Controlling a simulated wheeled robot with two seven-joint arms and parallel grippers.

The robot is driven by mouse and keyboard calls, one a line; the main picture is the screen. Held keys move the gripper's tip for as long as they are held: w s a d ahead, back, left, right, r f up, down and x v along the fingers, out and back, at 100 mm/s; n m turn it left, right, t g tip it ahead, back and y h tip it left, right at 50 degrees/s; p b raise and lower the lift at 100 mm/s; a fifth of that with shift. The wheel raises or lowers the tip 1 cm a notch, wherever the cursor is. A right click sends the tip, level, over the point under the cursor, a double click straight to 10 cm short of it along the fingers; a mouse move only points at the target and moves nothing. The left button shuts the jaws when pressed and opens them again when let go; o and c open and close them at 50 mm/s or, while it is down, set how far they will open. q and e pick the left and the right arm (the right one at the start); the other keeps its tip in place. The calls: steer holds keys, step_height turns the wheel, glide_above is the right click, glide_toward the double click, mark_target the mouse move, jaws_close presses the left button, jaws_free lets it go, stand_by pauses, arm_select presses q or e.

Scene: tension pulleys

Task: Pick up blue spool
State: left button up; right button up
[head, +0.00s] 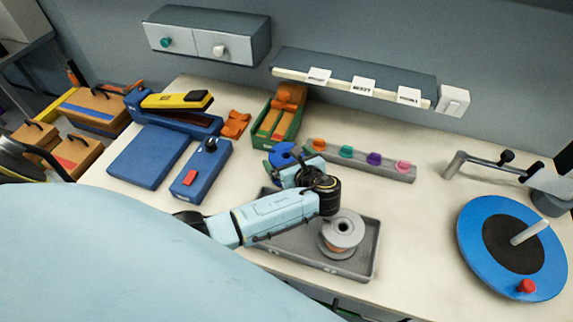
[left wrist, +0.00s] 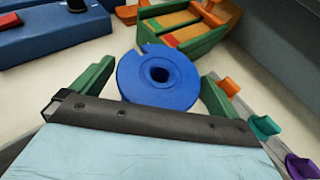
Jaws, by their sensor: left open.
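The blue spool (head: 281,154) stands on the white tabletop, just behind the grey tray, partly hidden by my left gripper (head: 285,168) in the head view. In the left wrist view the blue spool (left wrist: 158,78) shows its round flange and dark centre hole. My left gripper (left wrist: 157,82) is open, with one green finger to each side of the spool. I cannot tell whether the fingers touch it. My right gripper is not in view.
The grey tray (head: 364,262) holds a grey spool (head: 341,232). A green bin (head: 268,138) and a rail with coloured pegs (head: 392,169) stand close to the blue spool. Blue devices (head: 150,155) sit left, and a blue disc (head: 475,232) right.

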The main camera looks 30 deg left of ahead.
arm_select(q)
steer(key=shift+r, duration=0.1)
steer(key=c, duration=1.3)
steer(key=shift+r+p, duration=0.9)
steer(key=shift+r, duration=4.15)
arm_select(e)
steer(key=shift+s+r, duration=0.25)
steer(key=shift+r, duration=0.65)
